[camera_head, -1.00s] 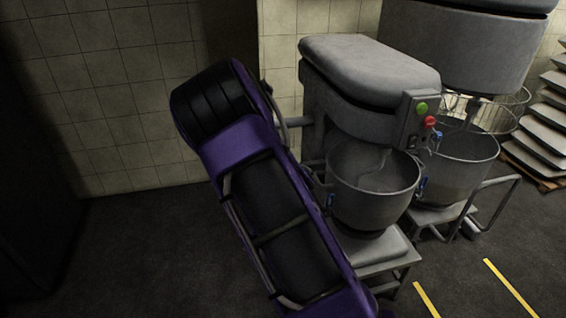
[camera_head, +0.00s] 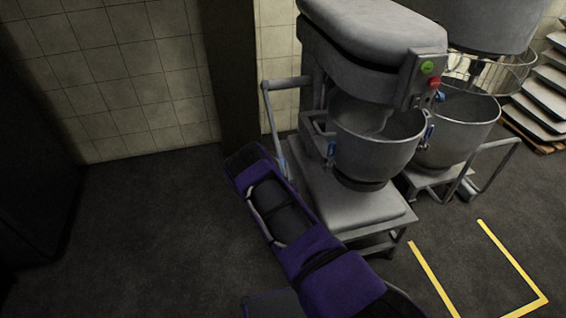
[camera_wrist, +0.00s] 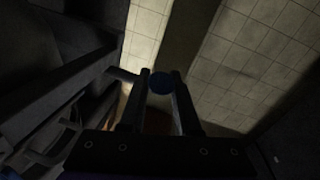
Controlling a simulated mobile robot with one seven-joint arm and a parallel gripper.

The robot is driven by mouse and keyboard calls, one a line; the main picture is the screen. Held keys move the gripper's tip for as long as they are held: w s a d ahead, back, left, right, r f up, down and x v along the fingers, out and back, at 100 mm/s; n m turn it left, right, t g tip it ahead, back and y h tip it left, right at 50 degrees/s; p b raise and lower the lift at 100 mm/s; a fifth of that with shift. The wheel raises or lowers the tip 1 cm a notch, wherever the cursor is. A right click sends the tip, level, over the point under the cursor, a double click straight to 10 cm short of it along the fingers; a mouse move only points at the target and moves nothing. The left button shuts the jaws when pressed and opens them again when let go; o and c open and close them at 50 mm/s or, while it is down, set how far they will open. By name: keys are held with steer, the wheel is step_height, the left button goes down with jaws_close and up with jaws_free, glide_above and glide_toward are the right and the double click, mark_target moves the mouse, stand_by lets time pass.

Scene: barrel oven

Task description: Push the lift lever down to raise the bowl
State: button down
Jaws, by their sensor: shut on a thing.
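The lift lever (camera_head: 269,115) hangs from a horizontal bar on the mixer's left side in the head view, pointing down, with a blue grip (camera_head: 283,168) at its lower end. In the wrist view, the blue grip (camera_wrist: 161,83) shows end-on as a round blue shape between the two fingers of my gripper (camera_wrist: 161,77), which is shut on it. In the head view my purple arm hides the gripper. The grey bowl (camera_head: 372,158) is under the mixer head (camera_head: 375,30), its rim close to the head's underside.
The mixer base (camera_head: 350,208) stands right of my arm. A second mixer bowl (camera_head: 462,125) and a rack of trays (camera_head: 540,95) are farther right. A tiled wall (camera_head: 120,80) and dark pillar (camera_head: 228,75) stand behind. The floor (camera_head: 140,230) at the left is clear.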

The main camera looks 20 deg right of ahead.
steer(key=shift+w+f+t, duration=0.3)
steer(key=shift+w+f, duration=0.25)
steer(key=shift+f, duration=0.05)
steer(key=c, duration=0.6)
jaws_free()
steer(key=shift+w+f, duration=0.1)
steer(key=s, duration=0.5)
steer(key=s+a+f+p, duration=0.1)
steer(key=s, duration=0.5)
steer(key=s+a+p, duration=0.1)
steer(key=s, duration=0.5)
steer(key=shift+s+a+f, duration=0.15)
steer(key=shift+f, duration=0.1)
